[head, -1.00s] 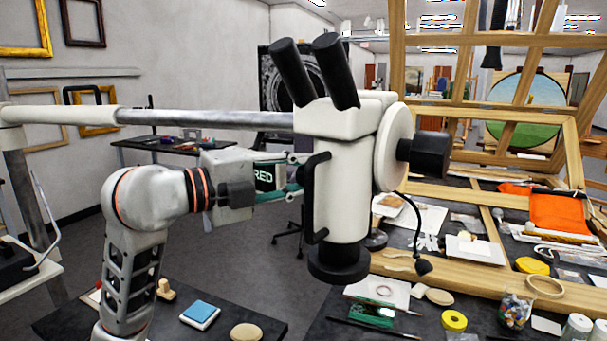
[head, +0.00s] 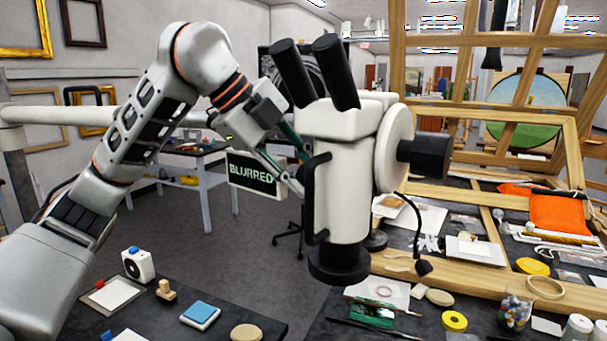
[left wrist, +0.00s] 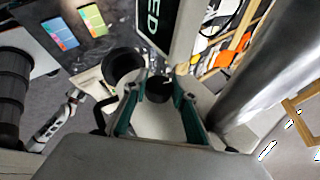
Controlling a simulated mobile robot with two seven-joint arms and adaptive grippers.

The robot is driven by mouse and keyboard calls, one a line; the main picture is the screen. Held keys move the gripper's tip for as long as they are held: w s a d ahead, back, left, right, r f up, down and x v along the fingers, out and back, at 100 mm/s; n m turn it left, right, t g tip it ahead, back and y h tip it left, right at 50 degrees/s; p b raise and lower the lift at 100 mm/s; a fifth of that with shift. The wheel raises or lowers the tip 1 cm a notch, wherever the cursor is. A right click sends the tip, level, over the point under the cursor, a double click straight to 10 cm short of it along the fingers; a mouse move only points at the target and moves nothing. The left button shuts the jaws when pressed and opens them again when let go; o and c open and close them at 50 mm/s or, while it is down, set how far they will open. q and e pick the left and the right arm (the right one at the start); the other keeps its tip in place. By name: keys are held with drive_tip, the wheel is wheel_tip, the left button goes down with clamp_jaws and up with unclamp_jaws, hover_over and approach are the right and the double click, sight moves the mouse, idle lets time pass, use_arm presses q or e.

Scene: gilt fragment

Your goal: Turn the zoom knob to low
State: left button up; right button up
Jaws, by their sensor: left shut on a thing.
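The white microscope head (head: 345,170) hangs on a horizontal boom, with two black eyepieces on top and a black objective ring below. A large black knob (head: 430,156) sticks out on its right. My left gripper (head: 298,165) reaches down to the microscope's left side, its tips partly hidden by the body. In the left wrist view its teal fingers (left wrist: 160,108) are shut on a small dark knob (left wrist: 158,88), seemingly the zoom knob. The knob's setting cannot be read. My right gripper is out of view.
A sign reading "BLURRED" (head: 253,174) stands just left of the microscope, close to my gripper. A black handle (head: 315,198) juts from the microscope's left side. A cluttered bench and wooden frame (head: 470,285) fill the right.

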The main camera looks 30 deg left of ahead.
use_arm(q)
drive_tip(key=shift+d+g, duration=0.1)
drive_tip(key=shift+g, duration=0.9)
drive_tip(key=shift+f, duration=0.15)
drive_tip(key=o, duration=1.1)
drive_tip(key=shift+y, duration=0.3)
drive_tip(key=v, duration=1.2)
